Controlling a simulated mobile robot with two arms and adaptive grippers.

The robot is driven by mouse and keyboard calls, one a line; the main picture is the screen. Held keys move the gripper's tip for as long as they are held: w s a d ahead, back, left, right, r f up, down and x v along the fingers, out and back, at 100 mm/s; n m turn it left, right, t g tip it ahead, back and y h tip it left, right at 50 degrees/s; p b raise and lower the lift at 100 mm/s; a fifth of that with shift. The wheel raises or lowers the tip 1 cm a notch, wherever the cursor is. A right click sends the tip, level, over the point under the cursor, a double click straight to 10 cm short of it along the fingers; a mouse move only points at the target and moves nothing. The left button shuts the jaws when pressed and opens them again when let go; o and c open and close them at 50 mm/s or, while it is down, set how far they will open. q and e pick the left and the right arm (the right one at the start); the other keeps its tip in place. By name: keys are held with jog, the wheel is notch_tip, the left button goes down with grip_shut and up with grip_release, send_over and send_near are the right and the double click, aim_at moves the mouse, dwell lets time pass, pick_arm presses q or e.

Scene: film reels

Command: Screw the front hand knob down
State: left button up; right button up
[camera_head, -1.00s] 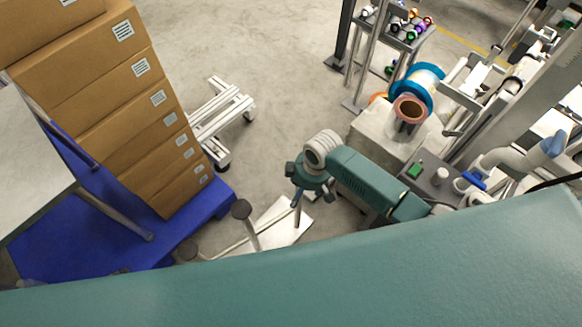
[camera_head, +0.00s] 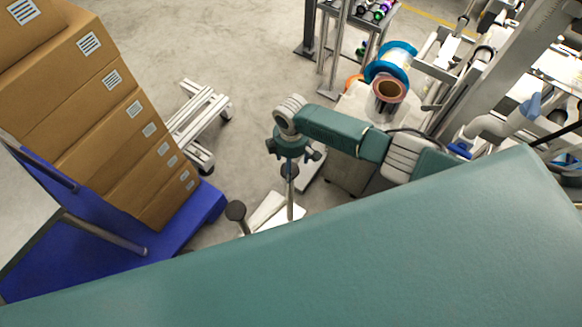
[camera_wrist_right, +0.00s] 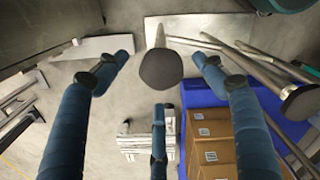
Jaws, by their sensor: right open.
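A dark round hand knob (camera_head: 289,170) on a thin metal post stands just under my right gripper (camera_head: 290,150) in the head view. In the right wrist view the dark knob (camera_wrist_right: 160,68) sits between the spread blue fingers of the open gripper (camera_wrist_right: 160,90), with clear gaps to the fingers. A second dark knob (camera_head: 236,210) on its own post stands to the left; a dark knob also shows at the right of the wrist view (camera_wrist_right: 300,101). The posts rise by a white plate (camera_head: 265,212). I cannot tell which knob is the front one. My left gripper is out of view.
A blue cart (camera_head: 120,245) with stacked cardboard boxes (camera_head: 95,110) stands on the left. A white slatted frame (camera_head: 198,112) lies behind. A blue-rimmed spool (camera_head: 395,62) and machine frame stand on the right. A wide teal surface hides the bottom. Open floor (camera_head: 250,60) lies behind.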

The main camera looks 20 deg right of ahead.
jog(key=shift+f, duration=1.45)
jog(key=shift+c, duration=0.2)
jog(key=c, duration=1.1)
